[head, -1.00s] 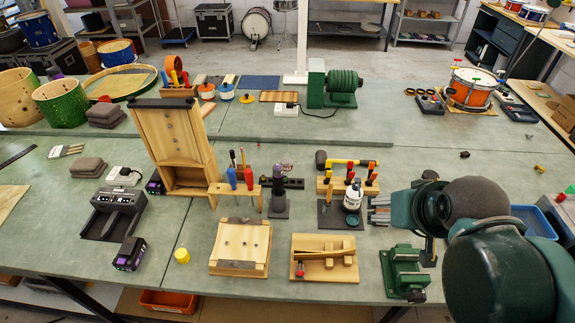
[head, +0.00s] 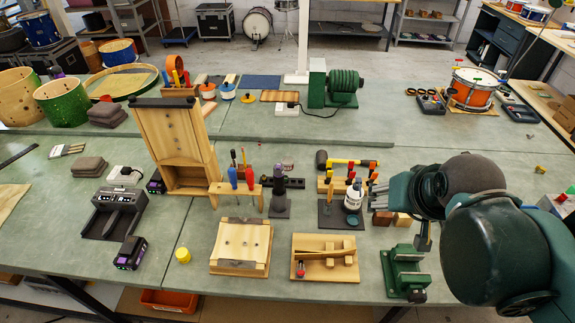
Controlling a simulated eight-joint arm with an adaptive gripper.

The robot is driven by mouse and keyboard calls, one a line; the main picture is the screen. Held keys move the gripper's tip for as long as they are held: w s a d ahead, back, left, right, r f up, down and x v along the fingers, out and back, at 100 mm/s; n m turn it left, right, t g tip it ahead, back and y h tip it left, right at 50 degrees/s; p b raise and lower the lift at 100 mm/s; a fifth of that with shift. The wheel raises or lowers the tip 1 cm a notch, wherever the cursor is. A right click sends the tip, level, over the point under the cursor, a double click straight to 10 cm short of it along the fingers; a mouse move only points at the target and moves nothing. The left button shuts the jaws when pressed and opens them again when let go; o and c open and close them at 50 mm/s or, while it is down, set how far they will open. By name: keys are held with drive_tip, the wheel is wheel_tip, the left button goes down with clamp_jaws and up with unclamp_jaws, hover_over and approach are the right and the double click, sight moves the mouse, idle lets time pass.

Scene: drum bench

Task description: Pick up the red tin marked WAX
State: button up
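I can read no WAX lettering in the head view. A small red cylinder with a greyish top (head: 300,270) stands at the front left corner of a shallow wooden tray (head: 325,277); it is too small to confirm as the tin. Another partly red item (head: 562,198) shows at the right edge, beside my arm. My gripper (head: 376,196) is over the bench right of the white bottle (head: 352,200), its grey fingers pointing left. It is above and to the right of the wooden tray, apart from the red cylinder. Its finger gap is not clear.
Small wooden blocks (head: 402,219) sit just below my gripper. A green vise (head: 404,272) stands right of the tray. A tool rack with a yellow-handled mallet (head: 345,162) is behind the bottle. A wooden box (head: 241,248) is left of the tray. My arm covers the right front bench.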

drive_tip(key=w+a+r+m+g, duration=0.1)
drive_tip(key=w+a+m, duration=0.1)
drive_tip(key=w, duration=0.5)
drive_tip(key=w+a+r+m+g, duration=0.1)
drive_tip(key=w+a+r+m, duration=0.15)
drive_tip(key=w, duration=0.35)
drive_tip(key=m+g, duration=0.5)
drive_tip(key=m, duration=0.9)
hover_over(287, 160)
drive_tip(key=shift+n, duration=0.25)
drive_tip(key=f, duration=2.7)
drive_tip(key=shift+s+d, duration=0.1)
drive_tip(key=shift+d, duration=0.3)
drive_tip(key=shift+a+f, duration=0.1)
drive_tip(key=shift+f, duration=0.1)
drive_tip(key=shift+f, duration=1.3)
drive_tip(key=shift+a+f+b, duration=0.2)
drive_tip(key=shift+f+b, duration=0.15)
drive_tip(key=shift+f, duration=2.25)
